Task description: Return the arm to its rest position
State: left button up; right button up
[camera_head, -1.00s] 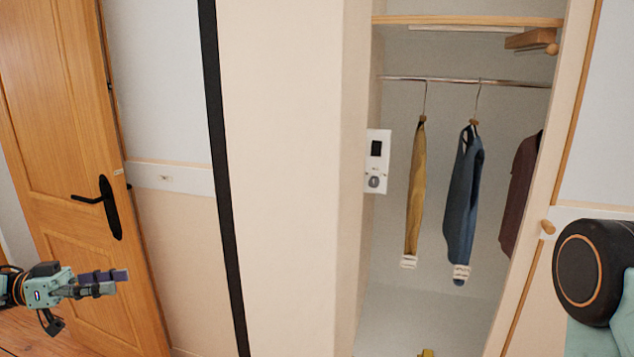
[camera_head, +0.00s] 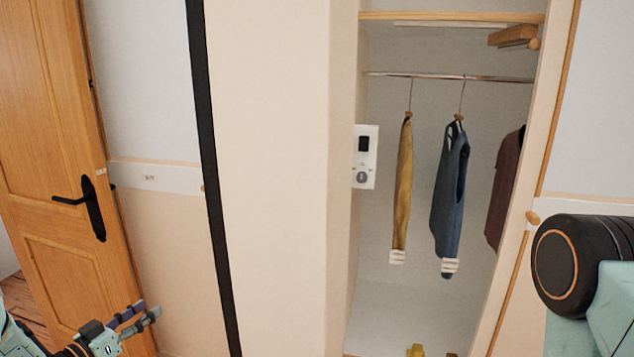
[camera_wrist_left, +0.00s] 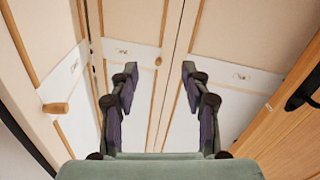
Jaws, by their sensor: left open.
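My left gripper (camera_head: 140,315) is at the lower left of the head view, in front of the wooden door's lower part. Its two fingers stand apart, with nothing between them. In the left wrist view the open fingers (camera_wrist_left: 160,75) point toward pale panels with white bands, and touch nothing. A large teal and black part of my own arm fills the lower right of the head view. My right gripper does not show in either view.
A wooden door (camera_head: 55,170) with a black handle (camera_head: 93,208) stands at the left. An open wardrobe holds a yellow garment (camera_head: 403,185), a blue garment (camera_head: 450,195) and a maroon garment (camera_head: 503,195) on a rail (camera_head: 440,76). A white wall panel (camera_head: 365,157) is at its left side.

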pick_arm(q)
jog(key=s+d+f+n+g+y+b, duration=0.2)
jog(key=s+d+f+g, duration=0.2)
jog(key=s+d+f, duration=0.45)
jog(key=s+d+f+n+g+y+b, duration=0.15)
jog(key=s+d+f+g, duration=0.35)
jog(key=f, duration=0.6)
jog(key=s+d+f+g+y+b, duration=0.1)
jog(key=s+d+g+b, duration=0.2)
jog(key=s, duration=1.1)
jog(key=s+d+f+m+g+y+b, duration=0.1)
jog(key=s+d+f+g+b, duration=0.1)
jog(key=s, duration=1.2)
jog(key=d+g+b, duration=0.1)
jog(key=d+g, duration=0.1)
jog(key=d, duration=0.1)
jog(key=shift+s+d+f, duration=0.2)
jog(key=shift+s+d, duration=0.15)
jog(key=shift+d, duration=0.05)
jog(key=shift+w, duration=0.15)
jog(key=shift+c, duration=1)
jog(key=shift+d, duration=0.1)
jog(key=shift+w+d, duration=0.1)
